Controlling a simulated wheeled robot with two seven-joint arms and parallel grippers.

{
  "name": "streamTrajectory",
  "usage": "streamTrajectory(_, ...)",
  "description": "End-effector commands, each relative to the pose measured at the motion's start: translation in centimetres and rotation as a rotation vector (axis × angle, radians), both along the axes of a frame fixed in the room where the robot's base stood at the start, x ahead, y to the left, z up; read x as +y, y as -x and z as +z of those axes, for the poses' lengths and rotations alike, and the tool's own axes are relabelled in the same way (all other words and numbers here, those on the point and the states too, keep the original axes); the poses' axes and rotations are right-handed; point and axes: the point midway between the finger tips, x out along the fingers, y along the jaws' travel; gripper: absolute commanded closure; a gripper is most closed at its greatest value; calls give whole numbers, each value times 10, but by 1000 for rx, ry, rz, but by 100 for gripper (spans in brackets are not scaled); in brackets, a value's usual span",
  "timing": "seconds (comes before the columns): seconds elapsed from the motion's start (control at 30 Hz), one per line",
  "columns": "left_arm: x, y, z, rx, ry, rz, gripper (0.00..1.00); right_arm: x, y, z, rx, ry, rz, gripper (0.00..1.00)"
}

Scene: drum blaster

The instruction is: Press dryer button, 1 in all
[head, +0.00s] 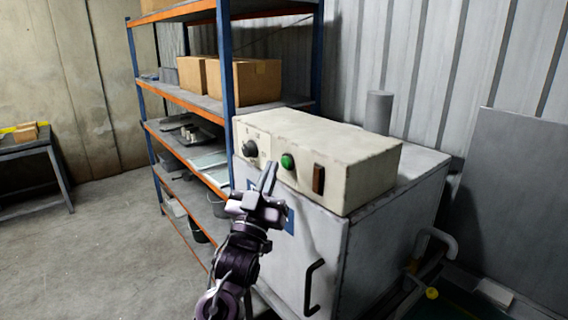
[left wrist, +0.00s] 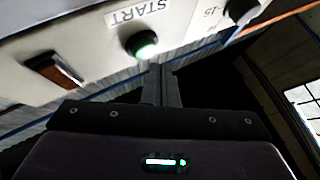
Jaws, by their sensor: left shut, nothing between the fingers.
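The dryer (head: 325,255) is a pale grey cabinet with a cream control box (head: 345,170) on top. A green round button (head: 287,161) sits on the front of the box, between a black knob (head: 250,149) and a brown rectangular switch (head: 318,179). In the left wrist view the green button (left wrist: 141,45) is lit, next to a START label (left wrist: 138,14). My left gripper (head: 267,178) is shut and empty, its fingertips just below and left of the button in the head view. In the left wrist view the fingertips (left wrist: 158,72) are close to the button; contact cannot be told. My right gripper is not in view.
A blue and orange shelf (head: 228,60) with cardboard boxes (head: 255,81) and trays stands left of the dryer. A black handle (head: 314,287) sticks out from the dryer front. A grey table (head: 30,148) is at the far left. The concrete floor between is clear.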

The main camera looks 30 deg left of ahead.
Motion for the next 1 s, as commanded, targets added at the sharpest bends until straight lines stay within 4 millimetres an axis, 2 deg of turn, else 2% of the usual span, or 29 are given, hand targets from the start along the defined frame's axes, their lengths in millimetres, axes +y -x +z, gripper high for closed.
streamTrajectory(0.57, 0, 0, 0, 0, 0, 0, 100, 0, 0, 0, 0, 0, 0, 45)
streamTrajectory(1.0, -3, -8, 0, 0, 0, 0, 100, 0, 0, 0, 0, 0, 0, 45)
